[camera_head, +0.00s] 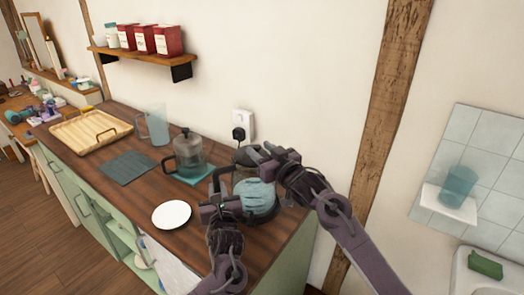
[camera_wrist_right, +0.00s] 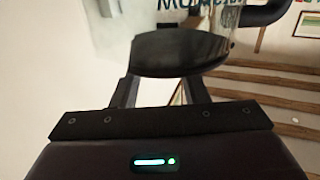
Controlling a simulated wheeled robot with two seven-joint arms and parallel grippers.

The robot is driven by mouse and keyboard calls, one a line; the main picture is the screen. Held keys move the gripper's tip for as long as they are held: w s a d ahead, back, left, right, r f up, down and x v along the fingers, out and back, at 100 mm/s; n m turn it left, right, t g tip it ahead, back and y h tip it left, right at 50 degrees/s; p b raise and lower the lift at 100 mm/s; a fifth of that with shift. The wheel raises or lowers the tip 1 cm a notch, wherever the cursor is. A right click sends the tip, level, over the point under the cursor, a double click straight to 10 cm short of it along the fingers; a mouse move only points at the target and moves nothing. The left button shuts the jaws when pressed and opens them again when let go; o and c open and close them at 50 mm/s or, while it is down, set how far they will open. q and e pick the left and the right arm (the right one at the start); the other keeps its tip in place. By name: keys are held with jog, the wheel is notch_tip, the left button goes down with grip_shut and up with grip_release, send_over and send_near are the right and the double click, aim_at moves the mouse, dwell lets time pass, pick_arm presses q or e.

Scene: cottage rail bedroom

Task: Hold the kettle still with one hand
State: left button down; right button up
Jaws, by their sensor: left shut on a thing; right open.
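The kettle (camera_head: 256,196) stands near the right end of the wooden counter, with a pale blue see-through body and a dark lid. My left gripper (camera_head: 222,203) is shut at the kettle's left side, on its dark handle, partly hidden by the gripper. My right gripper (camera_head: 268,160) is open at the kettle's top, beside the lid. In the right wrist view, the dark lid (camera_wrist_right: 180,52) fills the space just beyond and between the open fingers; contact cannot be told.
A glass pot with a dark lid (camera_head: 189,153) stands on a teal mat left of the kettle. A white plate (camera_head: 171,214) lies in front. A clear jug (camera_head: 155,124), a dark mat (camera_head: 127,168) and a wooden tray (camera_head: 91,138) are further left. A wall socket (camera_head: 242,122) is behind.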

jog(key=shift+w, duration=0.1)
grip_shut()
